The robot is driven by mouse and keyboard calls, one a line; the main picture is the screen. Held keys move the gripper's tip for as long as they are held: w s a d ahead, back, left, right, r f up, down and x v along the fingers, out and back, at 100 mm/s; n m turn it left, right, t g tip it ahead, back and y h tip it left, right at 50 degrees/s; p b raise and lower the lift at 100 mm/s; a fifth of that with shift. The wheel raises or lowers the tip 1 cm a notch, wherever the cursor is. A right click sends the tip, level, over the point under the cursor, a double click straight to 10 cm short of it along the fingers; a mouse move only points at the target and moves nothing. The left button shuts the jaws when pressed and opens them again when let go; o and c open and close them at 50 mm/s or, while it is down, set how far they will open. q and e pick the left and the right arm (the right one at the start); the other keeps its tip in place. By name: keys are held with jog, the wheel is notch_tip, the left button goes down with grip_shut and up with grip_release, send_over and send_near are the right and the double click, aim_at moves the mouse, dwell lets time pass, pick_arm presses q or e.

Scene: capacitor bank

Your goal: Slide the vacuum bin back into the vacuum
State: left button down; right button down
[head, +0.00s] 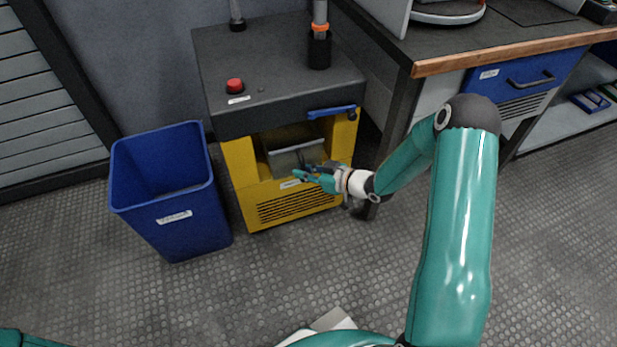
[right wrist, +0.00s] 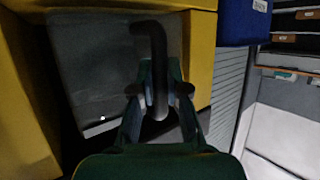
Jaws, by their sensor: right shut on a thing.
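The vacuum (head: 300,205) is a yellow cabinet with a dark grey top and an open front in the head view. The grey vacuum bin (head: 300,146) shows inside that opening; how deep it sits is hard to tell. My right gripper (head: 305,172) is at the front of the opening, in front of the bin. In the right wrist view, the gripper (right wrist: 160,88) is shut on the dark curved handle (right wrist: 157,45) of the bin (right wrist: 92,65). The fingers hide part of the handle. My left gripper is out of view.
A blue waste bin (head: 175,222) stands just left of the vacuum. A blue lever (head: 331,112) and a red button (head: 235,85) are on the vacuum's dark upper part. A workbench (head: 500,58) stands at the right. The floor in front is clear.

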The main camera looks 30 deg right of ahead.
jog(key=shift+w+d, duration=0.2)
jog(key=shift+w, duration=0.65)
jog(key=shift+w+d, duration=0.2)
jog(key=shift+w, duration=0.7)
jog(key=shift+w+d, duration=0.2)
jog(key=shift+w, duration=0.65)
jog(key=shift+f+b, duration=0.4)
jog(key=shift+b, duration=0.05)
jog(key=c, duration=1.1)
grip_release()
jog(key=shift+f, duration=0.1)
